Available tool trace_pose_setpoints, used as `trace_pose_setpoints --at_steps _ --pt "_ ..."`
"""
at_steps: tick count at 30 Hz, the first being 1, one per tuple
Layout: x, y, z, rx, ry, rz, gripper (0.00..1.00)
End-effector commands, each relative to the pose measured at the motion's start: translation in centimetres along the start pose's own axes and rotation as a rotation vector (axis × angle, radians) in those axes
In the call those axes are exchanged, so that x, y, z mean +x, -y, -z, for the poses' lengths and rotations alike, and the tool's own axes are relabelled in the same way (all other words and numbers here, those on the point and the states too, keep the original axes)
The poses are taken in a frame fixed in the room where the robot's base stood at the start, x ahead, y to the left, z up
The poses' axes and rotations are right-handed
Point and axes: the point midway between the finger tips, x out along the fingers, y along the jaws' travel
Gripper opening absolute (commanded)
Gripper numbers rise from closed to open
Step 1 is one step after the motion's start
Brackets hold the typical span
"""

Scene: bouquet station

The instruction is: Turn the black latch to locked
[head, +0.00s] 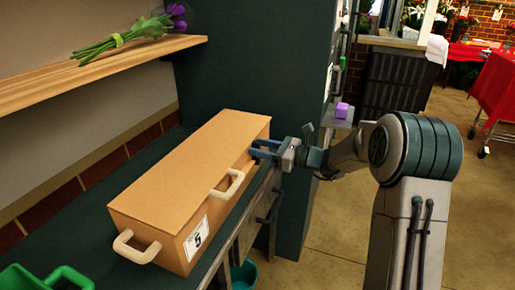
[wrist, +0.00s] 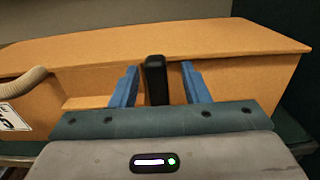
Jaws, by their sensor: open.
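The black latch (wrist: 156,79) stands upright on the front face of a long tan box in the wrist view. My gripper (wrist: 160,85) is open, with one blue finger on each side of the latch. A small gap shows between the latch and each finger. In the head view my gripper (head: 264,149) is at the right end of the box's long front face, and the latch is hidden there. The tan box (head: 195,165) has its lid down. Whether the fingers touch the box face cannot be told.
The box stands on a dark counter (head: 60,215), with cream handles (head: 228,186) on its front and near end. A label (head: 196,238) reads 5. A green object (head: 45,278) is at lower left. Purple flowers (head: 135,33) lie on a wooden shelf (head: 95,75) above.

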Motion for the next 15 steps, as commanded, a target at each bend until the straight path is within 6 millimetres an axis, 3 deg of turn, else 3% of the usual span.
trace_pose_setpoints --at_steps 4,8,9,11,12,15 --pt "0.0 0.0 0.0 0.000 0.000 -0.001 0.39" --pt "0.0 0.0 0.0 0.000 0.000 0.000 0.03" --pt "0.0 0.0 0.0 0.000 0.000 0.000 0.00" --pt "0.0 0.0 0.0 0.000 0.001 0.000 0.00" --pt "1.3 -0.5 -0.1 0.000 0.002 -0.003 0.00" --pt "0.5 -0.2 0.0 -0.006 0.001 -0.002 0.00"
